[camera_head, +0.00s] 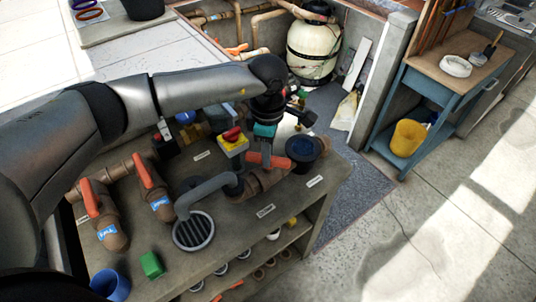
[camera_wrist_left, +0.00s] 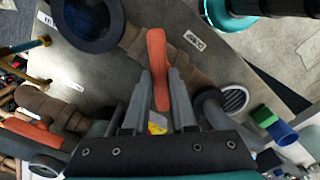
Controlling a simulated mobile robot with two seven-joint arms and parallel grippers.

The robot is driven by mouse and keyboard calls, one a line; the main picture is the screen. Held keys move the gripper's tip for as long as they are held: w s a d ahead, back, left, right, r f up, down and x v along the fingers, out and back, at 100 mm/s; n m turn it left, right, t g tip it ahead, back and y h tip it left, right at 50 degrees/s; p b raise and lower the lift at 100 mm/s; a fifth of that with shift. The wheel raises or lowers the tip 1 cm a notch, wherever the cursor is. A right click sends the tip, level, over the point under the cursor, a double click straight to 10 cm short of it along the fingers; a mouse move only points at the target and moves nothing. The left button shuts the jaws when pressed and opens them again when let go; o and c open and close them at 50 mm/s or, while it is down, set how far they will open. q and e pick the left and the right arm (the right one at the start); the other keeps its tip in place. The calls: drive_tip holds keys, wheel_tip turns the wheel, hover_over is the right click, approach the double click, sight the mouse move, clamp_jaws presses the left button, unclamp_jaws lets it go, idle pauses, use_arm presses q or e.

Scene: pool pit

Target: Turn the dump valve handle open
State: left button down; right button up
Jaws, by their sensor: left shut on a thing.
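The dump valve handle is an orange-red lever (camera_head: 268,161) on a brown pipe fitting (camera_head: 262,186) on the grey bench top. In the head view it lies roughly across the picture. My left gripper (camera_head: 262,147) reaches down onto the handle from above, and its body hides part of it. In the left wrist view the gripper's two grey fingers (camera_wrist_left: 163,90) stand on either side of the orange handle (camera_wrist_left: 157,55), shut on it. The handle's end sticks out past the fingertips. My right gripper is in neither view.
A yellow box with a red button (camera_head: 232,141) stands close left of the gripper. A dark blue-rimmed cup (camera_head: 303,150) is close right. A grey pipe curves over a round drain grate (camera_head: 194,231). Two more orange handles (camera_head: 90,198) are left. A green block (camera_head: 151,265) lies in front.

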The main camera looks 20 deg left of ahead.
use_arm(q)
drive_tip(key=n+b, duration=0.1)
drive_tip(key=n, duration=0.3)
drive_tip(key=shift+n, duration=0.3)
drive_tip(key=shift+r+n+b, duration=0.1)
drive_tip(key=shift+n+b, duration=0.4)
drive_tip(key=shift+n, duration=2.1)
drive_tip(key=c, duration=0.7)
unclamp_jaws()
wheel_tip(320, 180, up, 15)
drive_tip(key=shift+r+b, duration=0.1)
drive_tip(key=shift+b, duration=0.35)
